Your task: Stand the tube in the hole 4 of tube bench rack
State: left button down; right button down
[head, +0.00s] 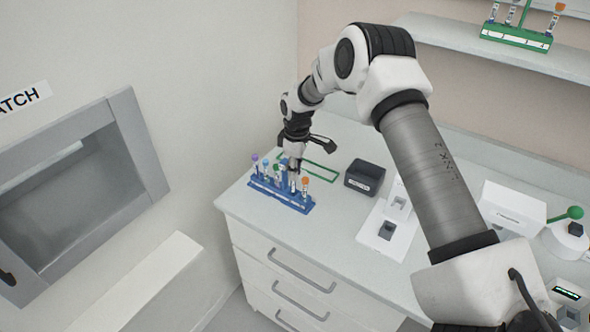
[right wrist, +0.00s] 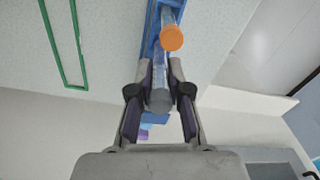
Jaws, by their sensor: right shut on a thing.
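The blue tube bench rack (head: 285,196) stands near the front left corner of the counter with several capped tubes in it. My right gripper (head: 294,171) is over the rack, beside the orange-capped tube (head: 305,184). In the right wrist view, my gripper (right wrist: 159,92) is shut on a grey-capped tube (right wrist: 160,101). The orange-capped tube also shows there (right wrist: 171,38), just beyond the fingertips, in the blue rack (right wrist: 149,40). The fingers hide the lower part of the held tube, so I cannot tell how deep it sits or which hole it is in.
A black box (head: 365,177) and a white device (head: 386,231) stand to the right. A green rack (head: 516,36) with tubes is on the shelf. A grey-framed hatch (head: 143,143) is at left.

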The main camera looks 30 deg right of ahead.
jog(key=shift+f+b, duration=0.3)
jog(key=shift+f, duration=0.25)
jog(key=shift+f, duration=0.1)
jog(key=shift+f+b, duration=0.35)
jog(key=shift+f, duration=0.2)
dwell(0.3)
jog(key=c, duration=1)
grip_release()
jog(key=shift+r, duration=0.15)
